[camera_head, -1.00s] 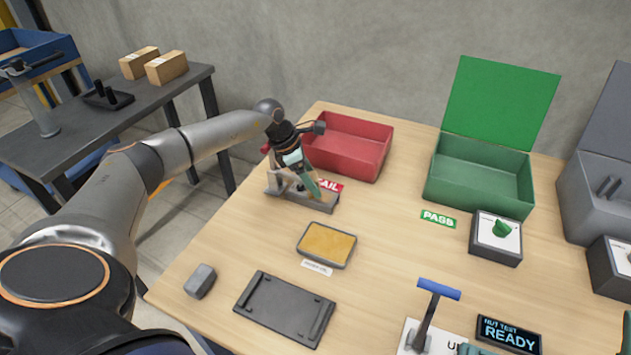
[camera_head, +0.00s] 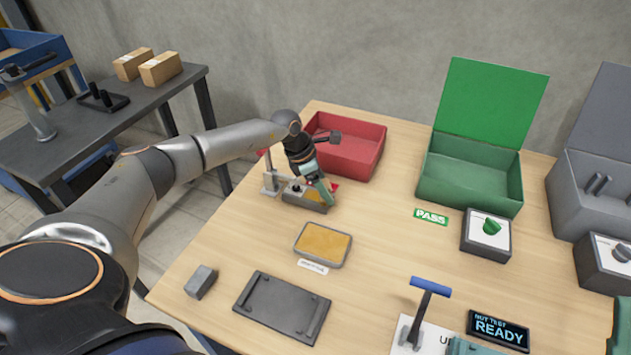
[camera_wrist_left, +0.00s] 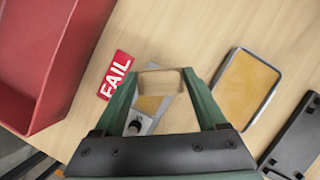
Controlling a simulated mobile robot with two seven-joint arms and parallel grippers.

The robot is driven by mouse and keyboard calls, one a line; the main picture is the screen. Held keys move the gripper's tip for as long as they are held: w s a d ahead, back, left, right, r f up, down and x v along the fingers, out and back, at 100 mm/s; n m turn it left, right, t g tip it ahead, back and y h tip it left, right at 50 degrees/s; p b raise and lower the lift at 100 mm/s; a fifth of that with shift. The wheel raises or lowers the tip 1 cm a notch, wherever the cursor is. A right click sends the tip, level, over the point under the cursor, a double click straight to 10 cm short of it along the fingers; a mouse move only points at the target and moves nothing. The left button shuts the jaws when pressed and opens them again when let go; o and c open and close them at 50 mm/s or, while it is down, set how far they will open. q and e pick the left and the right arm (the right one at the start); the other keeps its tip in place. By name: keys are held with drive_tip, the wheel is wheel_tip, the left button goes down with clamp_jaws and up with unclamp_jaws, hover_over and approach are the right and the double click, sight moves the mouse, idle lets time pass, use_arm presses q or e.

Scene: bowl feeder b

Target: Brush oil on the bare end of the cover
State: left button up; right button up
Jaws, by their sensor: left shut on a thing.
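My left gripper (camera_head: 322,193) reaches down over the right end of a low grey fixture (camera_head: 302,204). In the left wrist view its two green fingers (camera_wrist_left: 165,77) are shut on a tan block-like piece, apparently the brush (camera_wrist_left: 160,83). Its lower end is hidden. Just below it in that view lies a grey plate, probably the cover (camera_wrist_left: 148,122), with a yellow patch and a dark knob. I cannot tell whether the brush touches it. The oil tray (camera_head: 298,249), with a yellow pad inside, stands nearer me; it also shows in the left wrist view (camera_wrist_left: 223,66).
A red bin (camera_head: 362,165) stands behind the fixture, with a FAIL label (camera_wrist_left: 115,75) beside it. A dark tray (camera_head: 282,306) and small grey block (camera_head: 201,282) lie in front. A green box (camera_head: 470,192) and knob box (camera_head: 487,243) stand right. Table between is clear.

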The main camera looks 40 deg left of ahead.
use_arm(q)
drive_tip(key=shift+d+f, duration=0.15)
drive_tip(key=shift+d, duration=0.5)
wheel_tip(320, 180, up, 6)
drive_tip(key=p, duration=0.5)
drive_tip(key=shift+w+a+r, duration=0.1)
drive_tip(key=shift+w+r, duration=0.05)
drive_tip(key=shift+r, duration=0.05)
drive_tip(key=shift+r+p, duration=1.25)
drive_tip(key=shift+r, duration=0.3)
drive_tip(key=shift+f, duration=0.1)
